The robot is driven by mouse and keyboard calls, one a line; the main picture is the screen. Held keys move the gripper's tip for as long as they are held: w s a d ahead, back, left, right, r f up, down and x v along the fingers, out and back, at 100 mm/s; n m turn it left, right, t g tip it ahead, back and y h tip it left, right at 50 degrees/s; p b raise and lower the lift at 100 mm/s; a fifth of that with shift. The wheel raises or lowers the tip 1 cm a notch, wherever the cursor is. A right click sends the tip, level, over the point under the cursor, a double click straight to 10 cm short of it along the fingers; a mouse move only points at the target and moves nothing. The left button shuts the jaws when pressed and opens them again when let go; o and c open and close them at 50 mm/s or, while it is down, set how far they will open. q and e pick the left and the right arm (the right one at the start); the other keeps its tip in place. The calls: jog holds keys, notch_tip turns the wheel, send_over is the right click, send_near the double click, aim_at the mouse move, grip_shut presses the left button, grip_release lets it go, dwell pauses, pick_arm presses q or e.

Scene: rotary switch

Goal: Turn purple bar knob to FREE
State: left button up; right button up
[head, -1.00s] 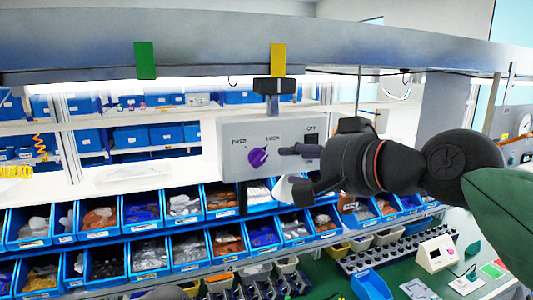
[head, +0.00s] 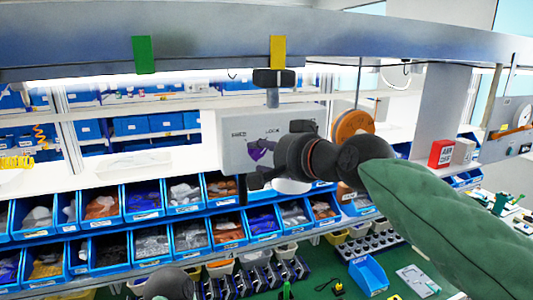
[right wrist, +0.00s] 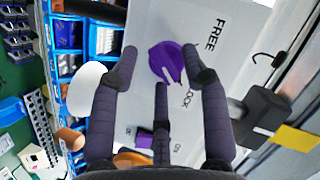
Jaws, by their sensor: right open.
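The purple bar knob (head: 262,150) is on the front of a light grey switch box (head: 230,132). Its white mark points towards LOCK, on the right in the head view; FREE is on the left. In the right wrist view the knob (right wrist: 165,62) shows between the spread fingers of my right gripper (right wrist: 162,68). These fingers are open, and one tip is close beside the knob; I cannot tell whether it touches. In the head view my right gripper (head: 262,166) is in front of the box and hides its lower right part.
A small purple rocker switch (right wrist: 145,140) marked OFF and ON is on the same box. The box hangs from a grey beam (head: 200,55). Blue bins (head: 150,245) with parts stand in rows below. A white round thing (right wrist: 85,85) is beside my right fingers.

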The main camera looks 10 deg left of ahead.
jog(key=shift+w+d, duration=0.1)
grip_shut()
